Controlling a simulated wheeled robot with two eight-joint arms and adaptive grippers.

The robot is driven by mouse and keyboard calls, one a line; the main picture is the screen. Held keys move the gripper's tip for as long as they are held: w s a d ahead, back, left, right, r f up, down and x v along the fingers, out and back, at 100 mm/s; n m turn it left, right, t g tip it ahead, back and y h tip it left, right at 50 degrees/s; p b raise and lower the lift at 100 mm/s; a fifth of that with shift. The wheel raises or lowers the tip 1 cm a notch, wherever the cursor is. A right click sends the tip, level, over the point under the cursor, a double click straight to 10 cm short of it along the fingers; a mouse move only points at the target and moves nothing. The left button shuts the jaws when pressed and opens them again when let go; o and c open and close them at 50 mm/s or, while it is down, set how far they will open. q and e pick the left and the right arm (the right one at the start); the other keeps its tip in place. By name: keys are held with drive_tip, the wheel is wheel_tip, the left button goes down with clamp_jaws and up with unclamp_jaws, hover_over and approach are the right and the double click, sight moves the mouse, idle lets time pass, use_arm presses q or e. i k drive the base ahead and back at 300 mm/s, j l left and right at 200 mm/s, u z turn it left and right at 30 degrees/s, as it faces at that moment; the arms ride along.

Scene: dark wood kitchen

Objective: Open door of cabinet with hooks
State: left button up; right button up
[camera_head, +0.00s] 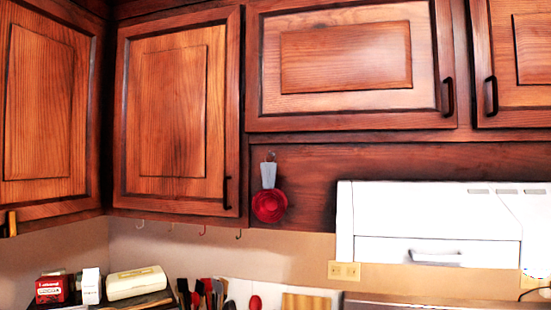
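The cabinet with hooks (172,120) is the wooden wall cabinet left of the middle in the head view. Its door looks shut. A dark vertical handle (227,193) sits at the door's lower right. Several small hooks (202,231) hang in a row under its bottom edge. Neither of my grippers shows in this view.
A shut cabinet (345,65) is to the right, above a white range hood (430,225). A red pan-like utensil (269,205) hangs on the panel beside the hooked cabinet. Boxes, a cream bread bin (137,283) and several utensils (204,292) stand below.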

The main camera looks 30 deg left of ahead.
sight(178, 99)
drive_tip(key=u, duration=1.7)
